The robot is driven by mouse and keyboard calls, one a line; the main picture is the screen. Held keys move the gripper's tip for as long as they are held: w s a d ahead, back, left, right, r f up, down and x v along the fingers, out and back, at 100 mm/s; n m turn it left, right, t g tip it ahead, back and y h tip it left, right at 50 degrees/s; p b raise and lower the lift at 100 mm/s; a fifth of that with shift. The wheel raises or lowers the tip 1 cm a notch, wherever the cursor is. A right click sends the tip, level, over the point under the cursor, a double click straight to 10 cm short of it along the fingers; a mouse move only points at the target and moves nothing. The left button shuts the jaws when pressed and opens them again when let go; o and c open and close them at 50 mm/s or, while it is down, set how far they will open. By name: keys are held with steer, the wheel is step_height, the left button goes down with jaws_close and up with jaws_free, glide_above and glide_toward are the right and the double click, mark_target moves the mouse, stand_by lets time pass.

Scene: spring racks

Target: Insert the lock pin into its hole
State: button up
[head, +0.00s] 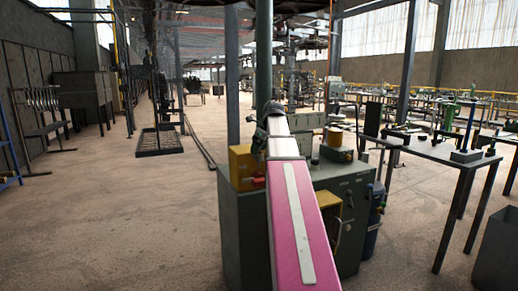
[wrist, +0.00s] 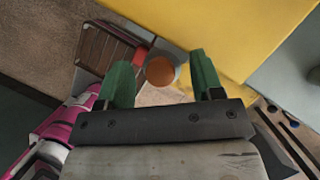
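In the wrist view my gripper (wrist: 165,68) has two green fingers that stand apart. A round brown-orange disc (wrist: 160,71) shows between the fingertips, with a gap on each side. A grey rounded part shows just behind the disc. I cannot tell whether this is the lock pin, or how far it is from the fingertips. No pin hole can be made out. In the head view my arm reaches forward over a green cabinet (head: 243,235), and its end hides the fingers.
A yellow box (head: 245,167) stands on the cabinet; a yellow surface (wrist: 235,30) fills the wrist view's top right. A slatted brown rack (wrist: 108,48) shows at upper left there. A dark table (head: 445,153) stands at right. Floor at left (head: 110,220) is clear.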

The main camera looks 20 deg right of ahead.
steer(key=v, duration=1)
steer(key=shift+r, duration=0.4)
steer(key=shift+s, duration=0.2)
